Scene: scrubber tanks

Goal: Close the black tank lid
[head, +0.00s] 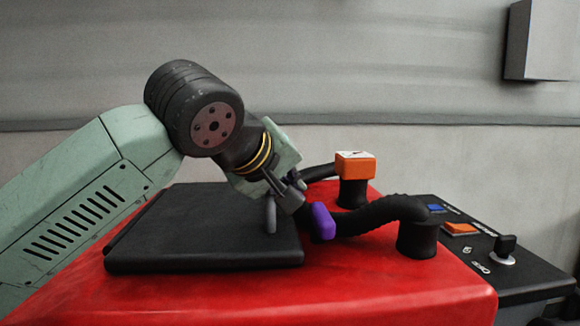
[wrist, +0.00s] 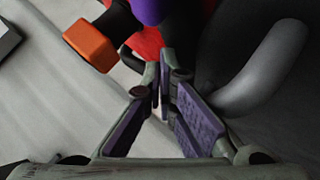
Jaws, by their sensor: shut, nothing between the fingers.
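The black tank lid (head: 190,235) lies flat on top of the red tank in the head view, with no clear gap under its front edge. A grey handle (head: 271,215) stands near its right edge; a large grey curved bar shows in the wrist view (wrist: 272,68). My gripper (head: 292,203) is over the lid's right edge, close beside the handle, between it and a purple block. In the wrist view my gripper's fingertips (wrist: 163,68) are together and hold nothing. Whether they touch the lid or handle is hidden.
The purple block (head: 323,222) is just right of my gripper. An orange block (head: 355,166) tops a black post behind it. A black hose (head: 385,212) curves across the red tank (head: 400,290). A black control panel (head: 495,250) with a knob is at right. A grey wall stands behind.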

